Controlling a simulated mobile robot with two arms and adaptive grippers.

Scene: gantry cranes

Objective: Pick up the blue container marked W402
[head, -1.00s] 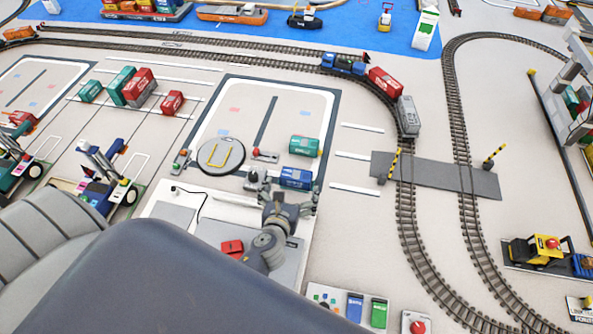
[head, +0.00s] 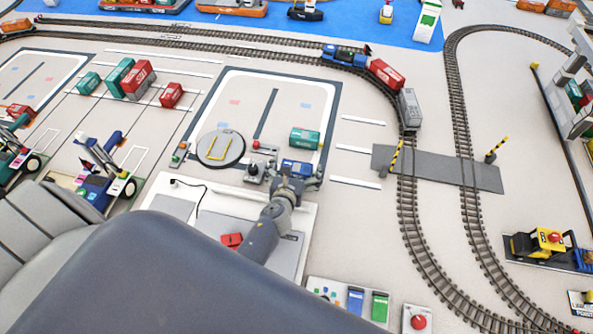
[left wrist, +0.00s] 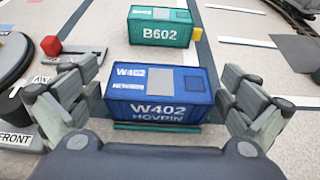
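The blue container marked W402 (head: 297,167) stands in the outlined yard area, partly hidden by my left gripper in the head view. In the left wrist view the container (left wrist: 158,95) is close, with its label facing me. My left gripper (head: 297,182) is open. Its fingers lie one on each side of the container's ends, with a visible gap at the right and little or none at the left; I cannot tell whether the left finger touches. My right gripper is not in view.
A green container marked B602 (left wrist: 160,28) stands just behind the blue one. A round turntable (head: 220,148) and a red-knobbed lever (head: 257,146) are to the left. A red block (head: 232,240) lies on the white board nearer me. Rail track (head: 407,215) runs to the right.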

